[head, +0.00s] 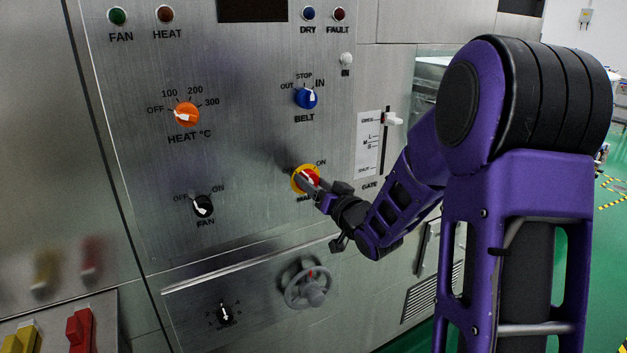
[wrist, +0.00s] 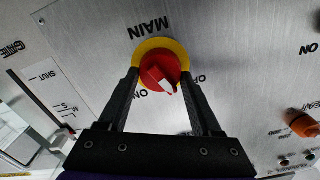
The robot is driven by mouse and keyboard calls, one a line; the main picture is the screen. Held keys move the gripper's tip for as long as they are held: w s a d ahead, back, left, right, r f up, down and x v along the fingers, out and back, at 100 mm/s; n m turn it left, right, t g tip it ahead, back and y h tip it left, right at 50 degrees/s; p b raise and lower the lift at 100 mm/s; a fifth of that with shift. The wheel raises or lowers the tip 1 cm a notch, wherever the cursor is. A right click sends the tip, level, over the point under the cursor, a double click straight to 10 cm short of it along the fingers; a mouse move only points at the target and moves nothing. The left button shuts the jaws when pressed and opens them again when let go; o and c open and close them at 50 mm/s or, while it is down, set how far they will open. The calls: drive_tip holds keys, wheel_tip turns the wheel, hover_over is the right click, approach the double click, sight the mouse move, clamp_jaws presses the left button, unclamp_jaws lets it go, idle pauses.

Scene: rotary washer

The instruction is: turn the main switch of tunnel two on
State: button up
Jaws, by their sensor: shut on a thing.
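The main switch is a red knob on a yellow disc (head: 304,172), low on the steel panel with MAIN below it and ON at its upper right. In the wrist view, turned upside down, the red knob (wrist: 158,66) sits between the two fingers of my gripper (wrist: 160,77). My gripper (head: 309,185) is shut on the knob, one finger on each side. The knob's white mark (wrist: 167,87) points between the ON and OFF labels.
The black fan switch (head: 203,206) is left of the main switch. The blue belt knob (head: 306,98) and orange heat knob (head: 186,114) are above. A gate slider (head: 393,120) juts out at the right. A handwheel (head: 307,285) is below.

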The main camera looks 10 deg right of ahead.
drive_tip(key=m+p, duration=0.1)
drive_tip(key=m, duration=0.2)
drive_tip(key=shift+d+r+m+p, duration=0.1)
drive_tip(key=shift+m+p, duration=0.25)
drive_tip(key=shift+m, duration=0.05)
drive_tip(key=m+p, duration=0.2)
drive_tip(key=m, duration=0.1)
drive_tip(key=shift+m, duration=0.3)
drive_tip(key=m+p, duration=0.2)
drive_tip(key=m, duration=0.1)
drive_tip(key=shift+w, duration=0.1)
drive_tip(key=shift+f+m+p, duration=0.25)
drive_tip(key=shift+m+p, duration=0.5)
drive_tip(key=shift+m, duration=0.95)
drive_tip(key=o, duration=1.4)
drive_tip(key=shift+f, duration=0.1)
drive_tip(key=shift+c, duration=0.2)
